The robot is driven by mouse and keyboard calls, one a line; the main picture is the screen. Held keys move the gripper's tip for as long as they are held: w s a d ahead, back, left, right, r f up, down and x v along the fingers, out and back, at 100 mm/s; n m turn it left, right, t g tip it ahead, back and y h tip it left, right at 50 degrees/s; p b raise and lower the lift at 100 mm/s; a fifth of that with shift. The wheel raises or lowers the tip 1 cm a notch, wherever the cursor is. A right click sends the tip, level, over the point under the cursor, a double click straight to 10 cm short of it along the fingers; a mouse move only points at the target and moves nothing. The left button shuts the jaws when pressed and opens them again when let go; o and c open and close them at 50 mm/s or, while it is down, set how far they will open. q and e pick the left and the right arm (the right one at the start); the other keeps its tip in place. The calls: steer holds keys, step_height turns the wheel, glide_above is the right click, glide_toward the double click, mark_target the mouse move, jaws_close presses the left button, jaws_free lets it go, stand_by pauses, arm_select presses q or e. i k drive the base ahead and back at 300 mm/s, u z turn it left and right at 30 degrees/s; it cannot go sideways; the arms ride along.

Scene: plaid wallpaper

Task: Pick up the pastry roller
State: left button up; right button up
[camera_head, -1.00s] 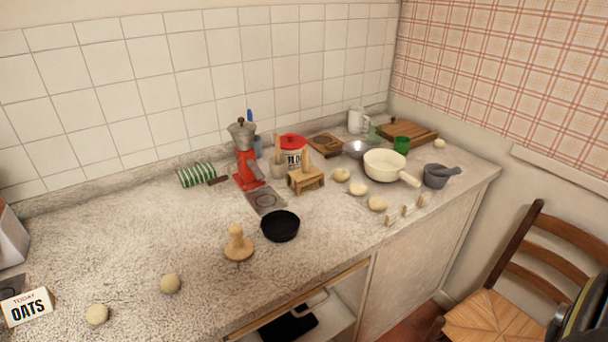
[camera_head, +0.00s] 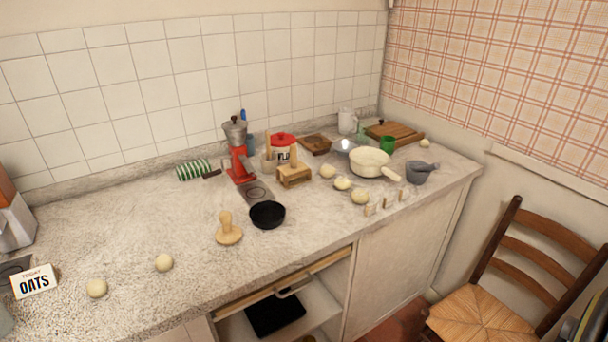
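A pale wooden piece with a wide round base and an upright knobbed handle (camera_head: 228,231) stands near the front edge of the stone counter (camera_head: 110,240). It looks most like the pastry roller, though I cannot be sure of its kind. Nothing covers it. It stands apart from the black pan (camera_head: 267,214) to its right. Neither of my grippers shows in the head view.
Behind are a red coffee maker (camera_head: 239,163) and a small wooden stand (camera_head: 294,176). A cream saucepan (camera_head: 369,163) stands further right. A chair (camera_head: 510,265) stands right of the counter.

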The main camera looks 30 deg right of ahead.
mark_target(294, 167)
steer(key=k, duration=0.95)
steer(key=z, duration=0.9)
steer(key=i, duration=0.7)
steer(key=z, duration=0.5)
steer(key=i, duration=0.85)
steer(key=u, duration=0.45)
